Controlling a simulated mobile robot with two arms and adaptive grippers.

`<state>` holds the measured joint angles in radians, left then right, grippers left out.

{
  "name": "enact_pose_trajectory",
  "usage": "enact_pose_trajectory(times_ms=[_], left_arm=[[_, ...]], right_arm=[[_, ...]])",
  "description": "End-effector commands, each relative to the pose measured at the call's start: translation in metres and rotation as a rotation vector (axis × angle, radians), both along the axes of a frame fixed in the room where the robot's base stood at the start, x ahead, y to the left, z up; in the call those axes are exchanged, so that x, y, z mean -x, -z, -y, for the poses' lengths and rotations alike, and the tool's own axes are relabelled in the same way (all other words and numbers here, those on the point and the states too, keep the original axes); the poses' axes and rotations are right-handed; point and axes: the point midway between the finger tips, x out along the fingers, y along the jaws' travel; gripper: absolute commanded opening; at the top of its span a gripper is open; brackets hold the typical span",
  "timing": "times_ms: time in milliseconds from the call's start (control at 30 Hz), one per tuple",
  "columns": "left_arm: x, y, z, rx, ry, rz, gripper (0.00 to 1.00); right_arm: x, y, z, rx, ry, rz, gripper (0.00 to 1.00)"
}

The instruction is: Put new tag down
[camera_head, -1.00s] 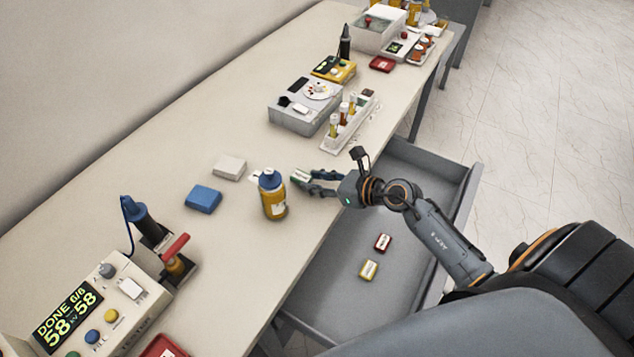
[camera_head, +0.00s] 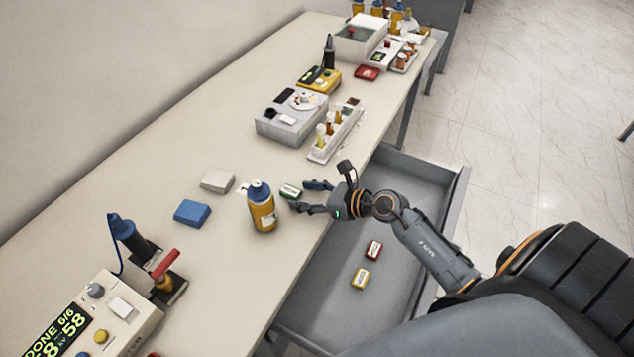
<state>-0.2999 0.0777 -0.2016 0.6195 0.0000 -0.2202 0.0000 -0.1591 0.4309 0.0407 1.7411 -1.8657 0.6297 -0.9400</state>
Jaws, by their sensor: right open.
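The new tag (camera_head: 290,191), a small white and green piece, lies on the bench just right of the yellow bottle with the blue cap (camera_head: 262,208). My right gripper (camera_head: 304,196) is open, its two fingers spread close to the tag on its right side. I cannot tell whether a finger still touches the tag. My left gripper is not in view.
A blue block (camera_head: 192,213) and a white block (camera_head: 217,181) lie left of the bottle. A tester (camera_head: 110,310) stands at lower left.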

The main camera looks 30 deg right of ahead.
Motion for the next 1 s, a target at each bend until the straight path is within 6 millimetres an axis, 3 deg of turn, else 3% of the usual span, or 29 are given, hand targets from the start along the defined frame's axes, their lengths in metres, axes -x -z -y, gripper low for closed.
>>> enact_pose_trajectory(times_ms=[600,1000], left_arm=[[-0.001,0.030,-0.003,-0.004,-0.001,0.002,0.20],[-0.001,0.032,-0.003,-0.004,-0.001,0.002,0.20]], right_arm=[[0.087,-0.039,0.051,0.002,0.000,-0.001,0.54],[0.096,-0.047,0.056,0.000,0.000,0.001,0.54]])
